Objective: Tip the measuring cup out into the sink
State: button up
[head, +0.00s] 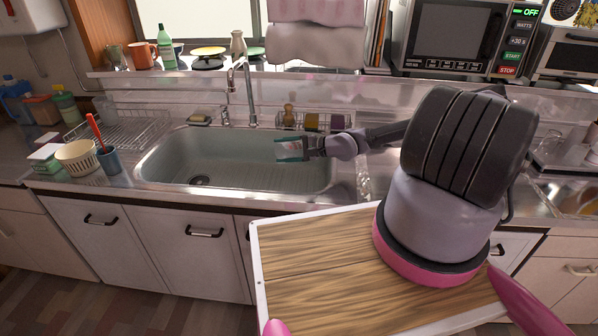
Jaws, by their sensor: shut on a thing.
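The measuring cup (289,150) is a small clear, greenish cup with reddish marks on its side. My gripper (309,146) reaches in from the right and is shut on it. The cup is held over the right part of the sink (215,163), below the level of the back ledge. Its contents, and exactly how far it is tilted, are too small to tell. The sink is a wide pale green-grey basin with a dark drain (200,181) at its front left. The basin floor looks empty.
The faucet (250,95) rises behind the sink, left of the cup. A small rack (310,121) with sponges and a bottle hangs at the back. A wire dish rack (125,132), basket (77,156) and blue cup (109,160) stand left. The basin's left half is free.

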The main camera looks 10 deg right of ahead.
jog(key=shift+w+d+r+m+y+p, duration=0.15)
jog(key=shift+d+r+m+y+p, duration=0.15)
jog(key=shift+m+y, duration=0.3)
jog(key=shift+w+d+r+m+y+p, duration=0.15)
jog(key=shift+r+m+y, duration=0.15)
jog(key=shift+m+y, duration=0.25)
dwell(1.6)
jog(key=shift+w+d+r+m+t+y, duration=0.1)
jog(key=shift+d+r+m+t+y, duration=0.1)
jog(key=shift+r+m, duration=0.3)
jog(key=shift+w+d+r+m+t+y, duration=0.15)
jog(key=shift+r+m+y, duration=0.1)
jog(key=shift+r, duration=0.5)
jog(key=shift+s+d+r+m+t+y, duration=0.1)
jog(key=shift+d+r+m+y, duration=0.1)
jog(key=shift+r+m, duration=0.3)
dwell(0.6)
jog(key=shift+r, duration=0.1)
dwell(0.6)
jog(key=f+n, duration=0.1)
jog(key=f, duration=0.1)
jog(key=a+f+n+h, duration=0.1)
jog(key=shift+s+f+g, duration=0.2)
jog(key=shift+f+g, duration=0.15)
jog(key=shift+s+a+f+n+h, duration=0.1)
jog(key=shift+a+f+n+h, duration=0.05)
jog(key=shift+n+h, duration=0.25)
jog(key=shift+s+a+f+n+h, duration=0.15)
jog(key=shift+n+h, duration=0.15)
jog(key=shift+n, duration=0.2)
